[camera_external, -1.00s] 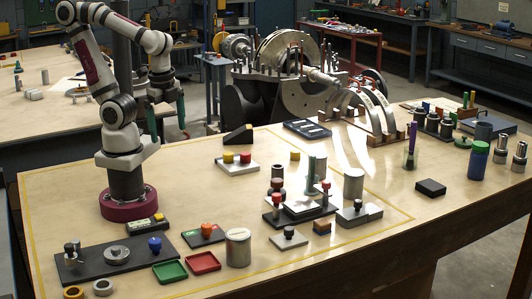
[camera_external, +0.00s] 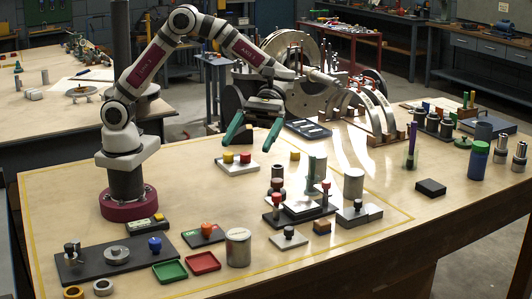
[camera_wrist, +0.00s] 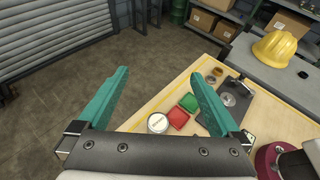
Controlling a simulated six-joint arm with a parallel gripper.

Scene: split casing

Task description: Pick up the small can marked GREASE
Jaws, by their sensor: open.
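A small silver can (camera_external: 238,248) stands upright at the front of the table, right of the red tray. In the wrist view it is the round can with a pale lid (camera_wrist: 158,123), whose dark lettering is too small to read for certain. My gripper (camera_external: 252,142) is open and empty, high above the back middle of the table, well behind and above the can. In the wrist view its green fingers (camera_wrist: 160,75) are spread wide with nothing between them. A second plain silver cylinder (camera_external: 353,186) stands farther right.
A red tray (camera_external: 203,263) and a green tray (camera_external: 170,271) lie left of the can. A dark plate with knobs (camera_external: 115,257) is farther left. Blocks with upright posts (camera_external: 300,205) stand right of the can. The table between the can and the red-and-yellow-knobbed block (camera_external: 237,163) is mostly clear.

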